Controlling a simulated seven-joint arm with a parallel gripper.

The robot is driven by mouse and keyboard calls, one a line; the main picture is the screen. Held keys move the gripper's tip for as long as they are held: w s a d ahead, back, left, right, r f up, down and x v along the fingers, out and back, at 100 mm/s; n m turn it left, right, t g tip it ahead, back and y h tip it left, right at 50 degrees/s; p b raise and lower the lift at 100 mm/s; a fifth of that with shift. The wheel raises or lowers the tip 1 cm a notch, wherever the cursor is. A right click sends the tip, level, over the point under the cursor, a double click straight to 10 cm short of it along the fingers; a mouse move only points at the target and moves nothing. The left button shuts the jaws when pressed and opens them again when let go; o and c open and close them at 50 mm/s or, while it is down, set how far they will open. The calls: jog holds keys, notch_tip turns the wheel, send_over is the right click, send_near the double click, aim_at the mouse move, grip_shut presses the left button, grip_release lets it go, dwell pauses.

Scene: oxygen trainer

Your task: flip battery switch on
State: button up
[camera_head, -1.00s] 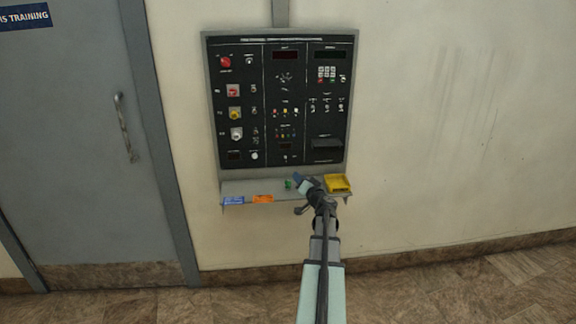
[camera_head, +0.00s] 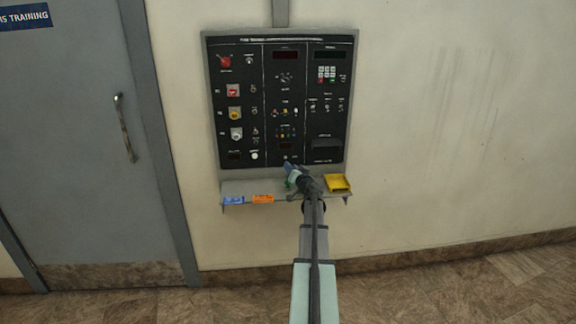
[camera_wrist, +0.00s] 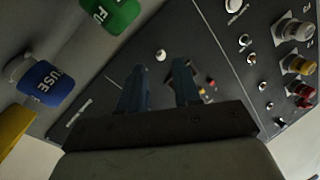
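The black control panel (camera_head: 257,110) is on the wall, with switches, knobs and buttons in three columns. Its labels are too small to read, so I cannot tell which switch is the battery switch. A red knob (camera_head: 225,62) is at its upper left, with a small toggle (camera_head: 249,61) beside it. My gripper (camera_head: 288,164) is at the panel's lower middle, just above the shelf, and hides a little of that area. In the wrist view my gripper (camera_wrist: 159,66) has its two blue fingers apart, with nothing held between them. The panel's controls lie beyond the fingers.
A green fuse (camera_wrist: 112,14) shows in the wrist view. A grey door (camera_head: 75,150) stands left; the wall on the right is clear.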

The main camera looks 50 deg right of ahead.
jog(key=x, duration=0.4)
jog(key=shift+w+d, duration=0.1)
jog(key=shift+w, duration=0.1)
jog(key=shift+c, duration=0.5)
grip_shut()
